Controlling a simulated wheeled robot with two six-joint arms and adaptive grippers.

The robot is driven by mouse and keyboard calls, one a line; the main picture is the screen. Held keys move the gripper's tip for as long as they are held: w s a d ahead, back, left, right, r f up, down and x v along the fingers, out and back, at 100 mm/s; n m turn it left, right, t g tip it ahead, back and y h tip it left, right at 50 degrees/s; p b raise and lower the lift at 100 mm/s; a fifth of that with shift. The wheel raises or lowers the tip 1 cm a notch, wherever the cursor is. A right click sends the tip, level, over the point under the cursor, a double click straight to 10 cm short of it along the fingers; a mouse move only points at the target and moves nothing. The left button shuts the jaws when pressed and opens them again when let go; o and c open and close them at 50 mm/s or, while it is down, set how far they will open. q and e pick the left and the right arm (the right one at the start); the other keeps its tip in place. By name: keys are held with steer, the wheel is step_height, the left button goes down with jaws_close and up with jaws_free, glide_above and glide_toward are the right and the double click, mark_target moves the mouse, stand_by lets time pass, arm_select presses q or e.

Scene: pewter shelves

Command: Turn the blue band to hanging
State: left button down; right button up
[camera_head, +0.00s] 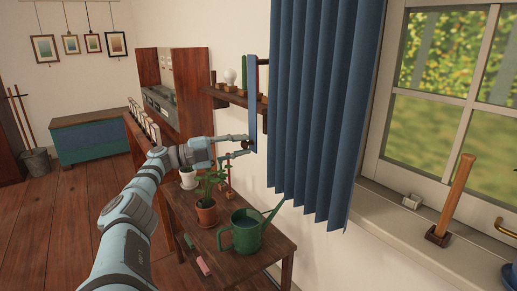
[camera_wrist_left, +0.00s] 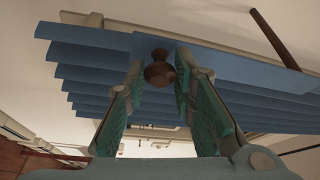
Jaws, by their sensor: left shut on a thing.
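The blue band (camera_head: 252,100) is a narrow flat strip, upright beside the left edge of the pleated blue curtain (camera_head: 318,110). My left gripper (camera_head: 247,144) is at the lower end of the band. In the left wrist view, its two fingers (camera_wrist_left: 160,85) are closed around a round brown knob (camera_wrist_left: 160,72) in front of blue cloth. The band (camera_wrist_left: 230,68) there seems to be the wide, smooth strip behind the knob, with the curtain folds (camera_wrist_left: 90,85) beside it. I cannot tell how the knob is fixed. My right gripper is out of view.
A wooden table (camera_head: 225,262) stands below, with a green watering can (camera_head: 245,235) and a potted plant (camera_head: 206,212). A small wall shelf (camera_head: 236,98) is just left of the band. A window sill (camera_head: 410,225) with a wooden-handled tool (camera_head: 457,195) is at the right.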

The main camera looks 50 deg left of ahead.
arm_select(q)
steer(key=shift+a, duration=0.1)
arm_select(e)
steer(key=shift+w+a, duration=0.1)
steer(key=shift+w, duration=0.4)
arm_select(q)
steer(key=c, duration=1.3)
jaws_free()
steer(key=shift+a, duration=0.1)
steer(key=shift+c, duration=0.2)
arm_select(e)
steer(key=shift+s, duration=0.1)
